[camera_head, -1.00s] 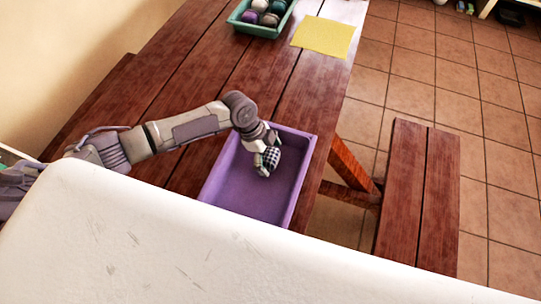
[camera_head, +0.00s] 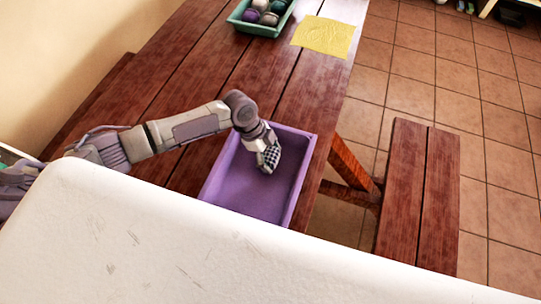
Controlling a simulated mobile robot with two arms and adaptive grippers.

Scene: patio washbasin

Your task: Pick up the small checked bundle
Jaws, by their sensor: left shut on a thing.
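The small checked bundle (camera_head: 271,155), dark and light in pattern, shows at the tip of my left gripper (camera_head: 268,160). The gripper is shut on it and hides part of it. Both are over the inside of the purple tray (camera_head: 250,197), near its far end. I cannot tell whether the bundle touches the tray floor. My right gripper is not in view.
The tray stands on a dark red plank table. A green crate (camera_head: 236,22) with several balls and a yellow cloth (camera_head: 324,34) lie at the far end. A white surface (camera_head: 180,240) fills the front. A wooden bench (camera_head: 415,195) stands at the right.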

